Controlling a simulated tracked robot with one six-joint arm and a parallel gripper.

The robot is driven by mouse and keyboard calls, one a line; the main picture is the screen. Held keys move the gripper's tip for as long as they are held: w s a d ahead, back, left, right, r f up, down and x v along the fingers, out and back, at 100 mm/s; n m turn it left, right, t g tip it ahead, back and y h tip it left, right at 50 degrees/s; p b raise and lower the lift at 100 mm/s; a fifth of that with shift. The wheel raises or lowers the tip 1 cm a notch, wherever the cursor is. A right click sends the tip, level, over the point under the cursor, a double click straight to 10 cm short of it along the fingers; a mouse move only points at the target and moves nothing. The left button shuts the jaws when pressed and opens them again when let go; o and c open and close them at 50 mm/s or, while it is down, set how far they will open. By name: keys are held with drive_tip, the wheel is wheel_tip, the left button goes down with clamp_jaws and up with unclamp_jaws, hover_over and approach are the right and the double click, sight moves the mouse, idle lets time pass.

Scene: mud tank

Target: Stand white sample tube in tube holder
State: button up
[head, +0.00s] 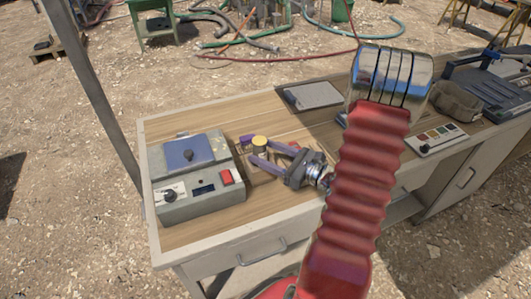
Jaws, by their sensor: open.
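My gripper (250,151) has two purple fingers and is open over the wooden bench top, pointing left. No tube holder can be clearly made out. Part of the bench is hidden behind my red ribbed arm.
A grey box device (200,198) with a blue lid, dial and red switch stands left of my gripper. A grey flat tray (312,95) lies behind. A control panel (436,139) and dark case (490,85) are at right. Bare wood shows at the back left.

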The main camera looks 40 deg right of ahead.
drive_tip(key=shift+s, duration=0.15)
drive_tip(key=v, duration=1.3)
drive_tip(key=shift+s+d, duration=0.25)
idle(1.4)
